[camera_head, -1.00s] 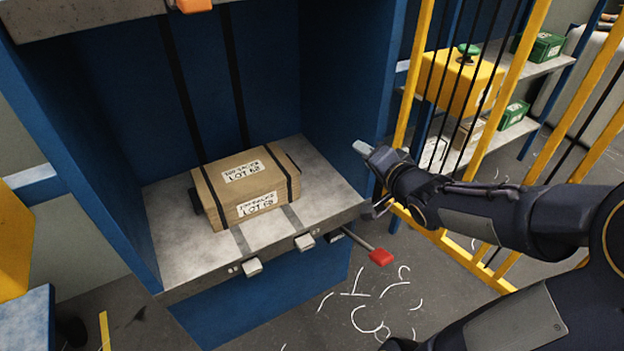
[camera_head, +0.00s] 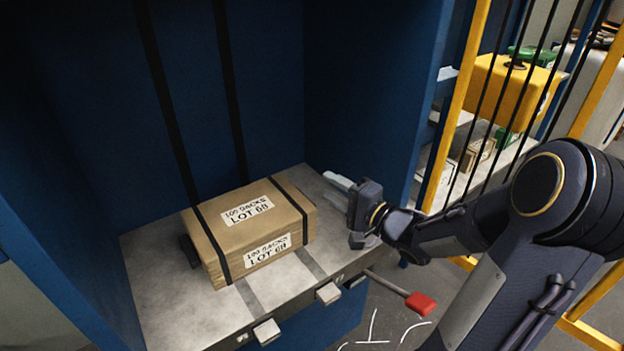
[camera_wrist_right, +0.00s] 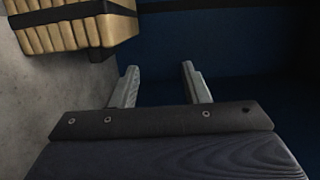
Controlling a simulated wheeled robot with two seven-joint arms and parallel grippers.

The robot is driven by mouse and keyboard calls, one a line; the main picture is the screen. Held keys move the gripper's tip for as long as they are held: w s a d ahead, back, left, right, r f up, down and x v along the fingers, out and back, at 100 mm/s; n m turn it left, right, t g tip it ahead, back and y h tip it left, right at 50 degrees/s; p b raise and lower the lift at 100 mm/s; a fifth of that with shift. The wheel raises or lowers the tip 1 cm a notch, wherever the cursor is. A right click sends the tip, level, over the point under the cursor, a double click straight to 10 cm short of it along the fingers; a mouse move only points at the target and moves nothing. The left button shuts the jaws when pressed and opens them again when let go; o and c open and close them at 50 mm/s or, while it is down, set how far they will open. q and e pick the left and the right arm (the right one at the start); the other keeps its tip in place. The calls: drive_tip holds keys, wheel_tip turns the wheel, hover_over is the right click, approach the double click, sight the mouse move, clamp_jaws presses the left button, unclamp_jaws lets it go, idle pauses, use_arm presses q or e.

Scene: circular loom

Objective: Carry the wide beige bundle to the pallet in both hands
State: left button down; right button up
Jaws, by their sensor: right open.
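The wide beige bundle (camera_head: 228,228) sits on the grey shelf (camera_head: 160,300) of the blue press. It has black straps and white labels reading "100 sacks LOT 68". A dark tab (camera_head: 188,250) sticks out at its left end. My right gripper (camera_head: 348,211) is open and empty, just right of the bundle's right end and apart from it. In the right wrist view the bundle's stacked edge (camera_wrist_right: 75,36) is at upper left, with a dark tab below it, and the open fingers (camera_wrist_right: 161,84) have nothing between them. My left gripper and the pallet are not in view.
Blue walls (camera_head: 370,90) enclose the shelf at the back and sides. A red-knobbed lever (camera_head: 420,304) sticks out below the shelf's front edge. A yellow barred guard (camera_head: 462,105) stands to the right, with a yellow box (camera_head: 510,88) on shelving behind it.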

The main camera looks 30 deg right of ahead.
sight(307, 199)
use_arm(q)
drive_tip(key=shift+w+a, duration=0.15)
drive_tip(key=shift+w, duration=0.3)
use_arm(e)
drive_tip(key=shift+w+a, duration=0.1)
drive_tip(key=shift+w, duration=0.3)
drive_tip(key=f+b, duration=0.2)
drive_tip(key=f, duration=0.2)
drive_tip(key=f+b, duration=0.3)
drive_tip(key=f, duration=0.1)
drive_tip(key=shift+w+a+f, duration=0.1)
drive_tip(key=shift+w+f, duration=0.1)
drive_tip(key=shift+f, duration=0.15)
drive_tip(key=x, duration=0.2)
drive_tip(key=b+x, duration=0.1)
drive_tip(key=x, duration=0.2)
drive_tip(key=shift+w+a+r+b, duration=0.1)
drive_tip(key=shift+w+r+b, duration=0.15)
drive_tip(key=shift+w+b, duration=0.15)
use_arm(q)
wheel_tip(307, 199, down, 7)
use_arm(e)
drive_tip(key=shift+w+a+r, duration=0.15)
drive_tip(key=shift+w, duration=0.45)
clamp_jaws()
